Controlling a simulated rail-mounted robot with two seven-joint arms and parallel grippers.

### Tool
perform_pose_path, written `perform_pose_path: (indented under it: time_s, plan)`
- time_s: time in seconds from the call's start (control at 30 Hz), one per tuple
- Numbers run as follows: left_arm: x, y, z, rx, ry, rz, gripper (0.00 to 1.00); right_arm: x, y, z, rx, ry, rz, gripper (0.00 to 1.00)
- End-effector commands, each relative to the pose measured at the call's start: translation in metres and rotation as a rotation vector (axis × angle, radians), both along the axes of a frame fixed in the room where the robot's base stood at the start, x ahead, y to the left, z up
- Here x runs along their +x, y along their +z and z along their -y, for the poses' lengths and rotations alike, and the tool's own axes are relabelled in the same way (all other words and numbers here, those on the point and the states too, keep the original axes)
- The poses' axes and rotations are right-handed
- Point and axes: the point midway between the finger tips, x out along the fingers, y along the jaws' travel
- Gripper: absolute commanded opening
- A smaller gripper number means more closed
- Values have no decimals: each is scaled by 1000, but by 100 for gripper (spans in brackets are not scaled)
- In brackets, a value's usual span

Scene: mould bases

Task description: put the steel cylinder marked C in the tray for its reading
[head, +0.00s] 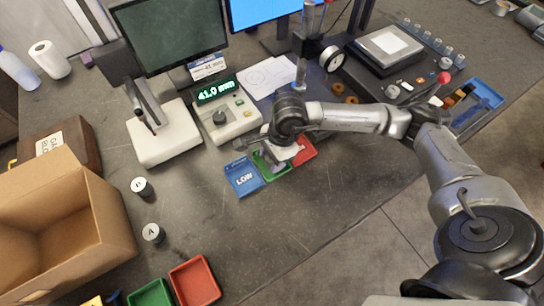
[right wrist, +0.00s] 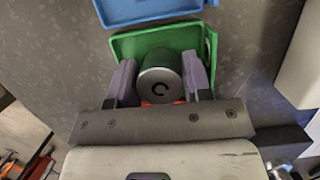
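The steel cylinder marked C (right wrist: 160,88) stands between the two fingers of my right gripper (right wrist: 160,72) in the right wrist view. Both fingers touch its sides. It is over the green tray (right wrist: 205,42); whether it rests on the tray floor I cannot tell. The gauge display (head: 216,91) reads 41.0 mm. My left gripper is out of view.
Two other cylinders stand on the table at left, one marked A (head: 153,233) and another (head: 141,187). An open cardboard box (head: 110,240) is at far left. Another red tray (head: 195,282) and green tray (head: 150,294) lie near the front. The middle front table is clear.

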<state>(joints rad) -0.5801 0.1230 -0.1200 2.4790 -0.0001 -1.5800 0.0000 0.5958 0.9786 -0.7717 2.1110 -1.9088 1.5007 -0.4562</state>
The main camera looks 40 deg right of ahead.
Motion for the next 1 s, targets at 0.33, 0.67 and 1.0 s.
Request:
perform_pose_path:
  time_s: [0.33,0.67,1.0]
  plan:
    - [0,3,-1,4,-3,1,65,0,3,0,0,0,0,52]
    - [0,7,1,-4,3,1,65,-2,48,12,-2,-1,4,52]
    - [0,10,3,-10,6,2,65,-6,101,27,-2,-1,3,52]
